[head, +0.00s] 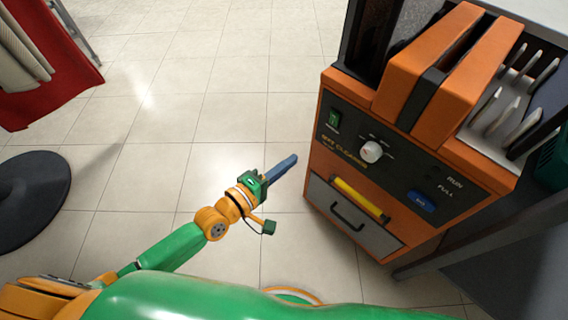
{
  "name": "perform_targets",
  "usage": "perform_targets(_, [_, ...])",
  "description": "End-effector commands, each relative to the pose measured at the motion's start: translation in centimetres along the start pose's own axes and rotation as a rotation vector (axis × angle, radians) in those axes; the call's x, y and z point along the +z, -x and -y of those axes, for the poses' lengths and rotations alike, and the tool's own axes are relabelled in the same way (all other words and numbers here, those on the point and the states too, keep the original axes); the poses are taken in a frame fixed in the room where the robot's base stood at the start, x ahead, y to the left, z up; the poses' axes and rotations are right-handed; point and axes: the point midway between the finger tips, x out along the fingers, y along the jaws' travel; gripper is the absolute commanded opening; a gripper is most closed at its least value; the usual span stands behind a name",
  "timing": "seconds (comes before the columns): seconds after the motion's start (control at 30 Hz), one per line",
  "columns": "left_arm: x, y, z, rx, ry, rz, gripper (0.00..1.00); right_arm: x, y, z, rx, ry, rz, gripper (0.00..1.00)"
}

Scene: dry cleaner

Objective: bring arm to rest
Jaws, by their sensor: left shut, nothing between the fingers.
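My left arm comes in from the lower left, with green and orange links. My left gripper (290,161) is held out over the tiled floor, in the middle of the head view. Its blue-grey fingers are together with nothing between them, and they point up and to the right. In the picture, the fingertips are a little left of the orange machine and appear apart from it. My right gripper is out of the picture.
An orange cleaner machine (318,150) stands at right, with a white knob (371,151), a blue button (420,201) and a shut grey drawer (330,208). A black round base (30,195) and red cloth (62,75) are at left. The tiled floor (220,75) between is clear.

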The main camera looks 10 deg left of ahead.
Motion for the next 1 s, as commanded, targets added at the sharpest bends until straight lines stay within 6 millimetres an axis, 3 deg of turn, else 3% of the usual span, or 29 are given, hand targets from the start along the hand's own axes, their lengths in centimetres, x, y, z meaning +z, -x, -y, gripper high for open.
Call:
perform_targets(0.13, [0.0, 0.9, 0.2, 0.000, 0.001, 0.001, 0.00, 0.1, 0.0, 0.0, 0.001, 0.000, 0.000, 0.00])
perform_targets(0.57, [0.0, 0.9, 0.2, 0.000, 0.000, 0.000, 0.00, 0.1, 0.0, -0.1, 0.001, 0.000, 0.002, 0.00])
perform_targets(0.63, [-0.5, 1.0, 1.3, -0.025, -0.036, -0.016, 0.00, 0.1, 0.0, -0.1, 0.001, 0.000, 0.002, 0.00])
perform_targets(0.67, [-1.1, 1.1, 2.4, -0.054, -0.077, -0.033, 0.00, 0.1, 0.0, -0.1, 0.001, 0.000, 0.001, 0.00])
perform_targets(0.77, [-4.0, 2.5, 9.5, -0.253, -0.317, -0.100, 0.00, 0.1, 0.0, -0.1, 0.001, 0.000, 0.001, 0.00])
perform_targets(0.8, [-5.1, 4.0, 13.3, -0.371, -0.436, -0.110, 0.00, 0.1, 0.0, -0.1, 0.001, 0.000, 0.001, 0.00])
perform_targets(0.9, [-6.1, 8.9, 21.9, -0.661, -0.681, -0.051, 0.00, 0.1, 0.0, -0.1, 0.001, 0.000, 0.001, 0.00])
perform_targets(1.0, [-5.2, 14.2, 28.2, -0.887, -0.836, 0.082, 0.00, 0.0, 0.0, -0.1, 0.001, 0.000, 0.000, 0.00])
